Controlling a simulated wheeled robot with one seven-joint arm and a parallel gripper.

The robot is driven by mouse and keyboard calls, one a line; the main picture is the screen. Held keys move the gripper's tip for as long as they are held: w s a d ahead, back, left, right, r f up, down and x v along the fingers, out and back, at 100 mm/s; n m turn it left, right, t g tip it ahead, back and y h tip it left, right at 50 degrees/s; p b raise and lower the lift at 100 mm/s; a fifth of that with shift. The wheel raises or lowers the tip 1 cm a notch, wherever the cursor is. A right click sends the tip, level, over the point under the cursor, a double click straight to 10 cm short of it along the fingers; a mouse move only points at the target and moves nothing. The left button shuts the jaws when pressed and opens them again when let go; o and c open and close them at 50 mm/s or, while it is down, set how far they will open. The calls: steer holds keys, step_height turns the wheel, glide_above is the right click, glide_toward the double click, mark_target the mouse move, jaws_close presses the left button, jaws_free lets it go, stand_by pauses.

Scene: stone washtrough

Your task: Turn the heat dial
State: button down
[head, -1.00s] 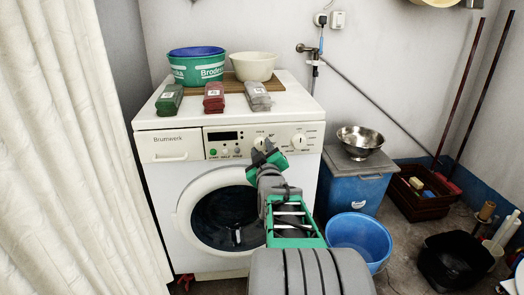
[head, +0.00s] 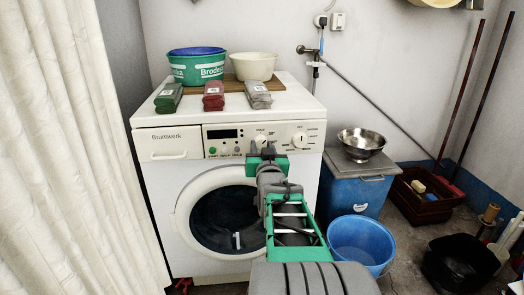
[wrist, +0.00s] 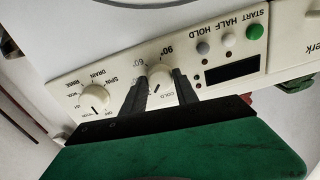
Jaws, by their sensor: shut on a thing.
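The heat dial (head: 261,141) is the left of two round white knobs on the washing machine's front panel (head: 225,151). In the wrist view the heat dial (wrist: 159,77) shows upside down, with the marks 90°, 60° and COLD around it. My gripper (head: 262,149) reaches the panel from the front. Its two dark fingers (wrist: 160,84) sit on either side of the heat dial and are shut on it. The fingers hide part of the dial and its marks. The other dial (wrist: 94,99), marked SPIN, RINSE and DRAIN, stands free beside it.
A green button (wrist: 254,32) and a dark display (wrist: 230,69) share the panel. Soap packs, including a grey one (head: 258,95), and basins stand on the machine top. A blue bin (head: 350,190) and blue bucket (head: 361,240) stand right; a curtain (head: 70,150) hangs left.

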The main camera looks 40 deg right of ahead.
steer(key=shift+m, duration=0.6)
steer(key=c, duration=0.9)
jaws_free()
steer(key=shift+c, duration=0.2)
steer(key=p+v, duration=0.2)
steer(key=v, duration=0.5)
steer(key=shift+s+a, duration=0.25)
steer(key=shift+s, duration=0.05)
